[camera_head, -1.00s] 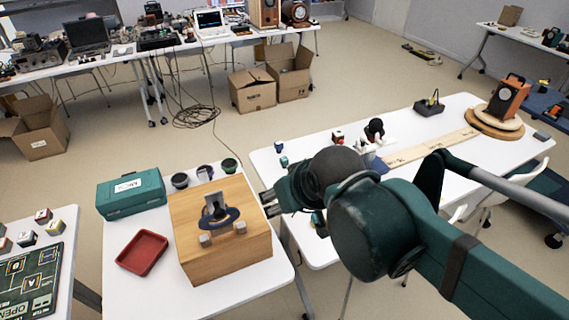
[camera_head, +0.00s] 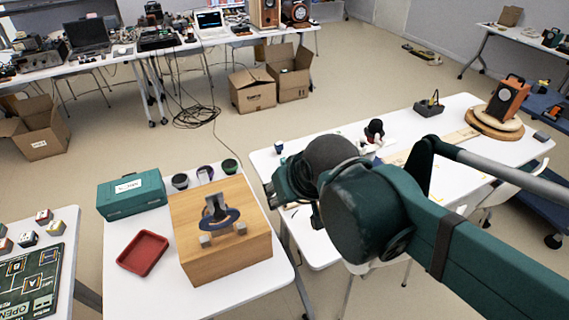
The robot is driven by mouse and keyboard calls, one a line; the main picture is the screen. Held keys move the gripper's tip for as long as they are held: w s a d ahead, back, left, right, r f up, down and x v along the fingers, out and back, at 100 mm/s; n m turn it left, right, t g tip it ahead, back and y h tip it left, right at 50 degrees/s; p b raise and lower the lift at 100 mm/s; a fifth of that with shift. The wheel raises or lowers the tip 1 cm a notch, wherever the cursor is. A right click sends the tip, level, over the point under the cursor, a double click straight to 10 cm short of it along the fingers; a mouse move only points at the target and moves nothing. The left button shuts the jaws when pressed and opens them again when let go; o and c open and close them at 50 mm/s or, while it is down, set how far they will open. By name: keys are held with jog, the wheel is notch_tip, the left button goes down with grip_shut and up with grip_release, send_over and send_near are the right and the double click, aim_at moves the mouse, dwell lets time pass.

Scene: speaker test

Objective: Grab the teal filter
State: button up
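I cannot tell for certain which thing is the teal filter. My gripper (camera_head: 269,192) is just right of the wooden box, above the gap between the two tables and apart from the cups. Its fingers are small and partly hidden by my wrist, so whether it is open is unclear.
The wooden box (camera_head: 228,258) carries a grey stand with a dark blue ring (camera_head: 222,221). A teal case (camera_head: 132,201) and a red tray (camera_head: 143,254) are left of it.

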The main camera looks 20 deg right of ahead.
jog(key=w+d+r+m+g+h+p, duration=0.1)
jog(key=w+d+r+m+g+p, duration=0.2)
jog(key=w, duration=0.6)
jog(key=m+g+h+p, duration=0.3)
jog(key=m+g+p, duration=0.15)
jog(key=m, duration=0.95)
send_over(284, 159)
jog(key=a, duration=0.3)
notch_tip(284, 159, down, 18)
jog(key=shift+s+r+t+p, duration=0.2)
jog(key=shift+t+p, duration=0.2)
jog(key=shift+t, duration=0.05)
jog(key=shift+d+f, duration=0.1)
jog(key=shift+b+x, duration=0.3)
jog(key=shift+x, duration=0.9)
jog(key=shift+f, duration=0.1)
